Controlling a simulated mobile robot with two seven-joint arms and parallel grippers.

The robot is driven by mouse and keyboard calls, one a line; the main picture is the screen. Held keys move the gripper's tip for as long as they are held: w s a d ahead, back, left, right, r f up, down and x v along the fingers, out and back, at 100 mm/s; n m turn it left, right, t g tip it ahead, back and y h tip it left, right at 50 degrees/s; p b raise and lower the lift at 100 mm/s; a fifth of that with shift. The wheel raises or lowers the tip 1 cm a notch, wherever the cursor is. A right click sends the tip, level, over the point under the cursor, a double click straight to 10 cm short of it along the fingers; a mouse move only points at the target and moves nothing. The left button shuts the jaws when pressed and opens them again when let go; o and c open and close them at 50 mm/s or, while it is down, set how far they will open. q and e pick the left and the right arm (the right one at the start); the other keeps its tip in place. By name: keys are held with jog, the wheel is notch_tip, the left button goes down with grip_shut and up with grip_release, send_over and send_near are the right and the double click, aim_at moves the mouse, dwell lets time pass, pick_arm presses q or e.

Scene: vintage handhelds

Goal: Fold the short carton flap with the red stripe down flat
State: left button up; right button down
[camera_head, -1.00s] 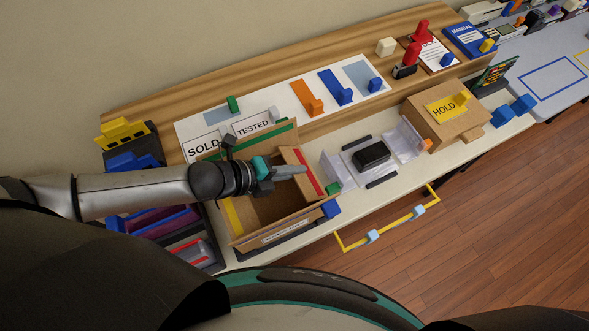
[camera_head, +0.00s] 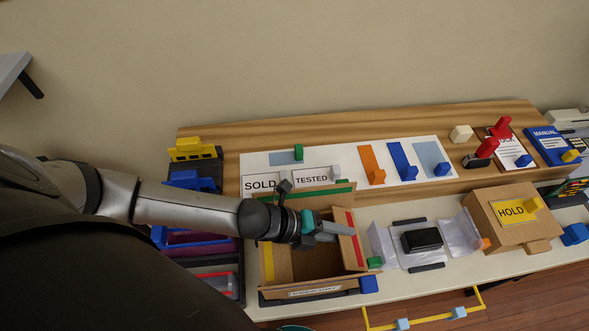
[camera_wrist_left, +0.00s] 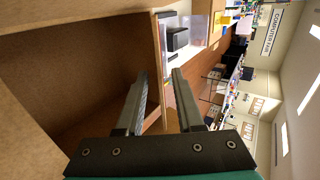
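The open carton (camera_head: 314,291) stands on the bench in the head view. Its short flap with the red stripe (camera_head: 356,247) is on the right side and stands up, not flat. My left gripper (camera_head: 345,232) reaches over the carton from the left, its fingertips at this flap, overlapping it in the picture. In the left wrist view the two fingers (camera_wrist_left: 160,90) are apart, with a cardboard edge (camera_wrist_left: 159,50) running between them. I cannot tell whether they touch it. The green-striped flap (camera_head: 330,194) at the back and yellow-striped flap (camera_head: 268,262) at left are also up. My right gripper is out of view.
Right of the carton, a black handheld (camera_head: 422,239) lies on a clear wrap. A HOLD box (camera_head: 506,216) stands farther right. Dark trays (camera_head: 213,262) are left of the carton. A white SOLD/TESTED board (camera_head: 345,165) lies behind. Small green (camera_head: 375,262) and blue (camera_head: 368,284) blocks sit by the carton's right corner.

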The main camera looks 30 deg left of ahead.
pick_arm(q)
jog(key=p+v, duration=0.1)
jog(key=v, duration=1.3)
jog(key=shift+r, duration=0.25)
jog(key=shift+a, duration=0.15)
